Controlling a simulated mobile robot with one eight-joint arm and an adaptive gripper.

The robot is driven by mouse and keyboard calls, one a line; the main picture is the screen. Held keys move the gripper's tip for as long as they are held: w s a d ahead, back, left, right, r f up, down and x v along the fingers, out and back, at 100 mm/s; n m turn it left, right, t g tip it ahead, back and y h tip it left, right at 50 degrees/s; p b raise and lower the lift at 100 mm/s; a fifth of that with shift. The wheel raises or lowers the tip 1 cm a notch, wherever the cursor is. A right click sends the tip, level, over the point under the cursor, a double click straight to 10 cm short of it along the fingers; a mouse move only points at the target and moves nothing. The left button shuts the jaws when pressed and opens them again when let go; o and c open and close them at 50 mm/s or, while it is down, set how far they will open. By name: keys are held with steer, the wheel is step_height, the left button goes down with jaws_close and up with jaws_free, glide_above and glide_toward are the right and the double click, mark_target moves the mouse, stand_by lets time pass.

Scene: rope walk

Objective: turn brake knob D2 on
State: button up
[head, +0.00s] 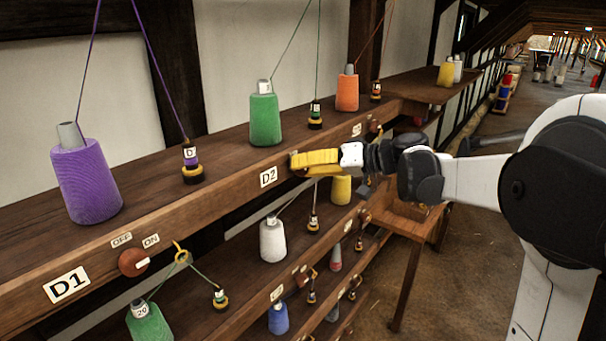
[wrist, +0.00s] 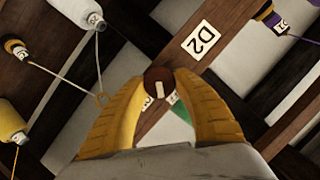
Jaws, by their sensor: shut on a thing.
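The D2 label (head: 268,177) is on the front beam of the top shelf in the head view, and it also shows in the wrist view (wrist: 201,40). Just right of it, my gripper (head: 296,163) with yellow fingers is at the beam. In the wrist view, brake knob D2 (wrist: 159,84), round and reddish brown with a pale pointer bar, sits between the tips of my gripper (wrist: 160,80). The fingers are shut on the knob from both sides. The fingers hide the knob in the head view. The ON and OFF marks by it are mostly hidden.
Knob D1 (head: 133,262) is on the same beam at left, with its pointer toward the ON mark. A purple cone (head: 86,180), a green cone (head: 264,115) and an orange cone (head: 347,90) stand on the top shelf. A white cone (head: 273,240) stands below. Threads run upward.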

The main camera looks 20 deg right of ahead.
steer(key=m+b, duration=0.1)
steer(key=m+y+b, duration=0.2)
steer(key=m, duration=0.1)
steer(key=shift+f+b, duration=0.25)
steer(key=shift+b, duration=0.05)
steer(key=shift+r+m+y+b, duration=0.1)
steer(key=shift+m+y+b, duration=0.35)
steer(key=shift+m+b, duration=0.45)
steer(key=shift+m+y+b, duration=0.45)
steer(key=shift+m, duration=0.75)
steer(key=o, duration=1.2)
steer(key=shift+w, duration=0.1)
steer(key=shift+d, duration=0.1)
steer(key=v, duration=1.2)
steer(key=shift+f, duration=0.2)
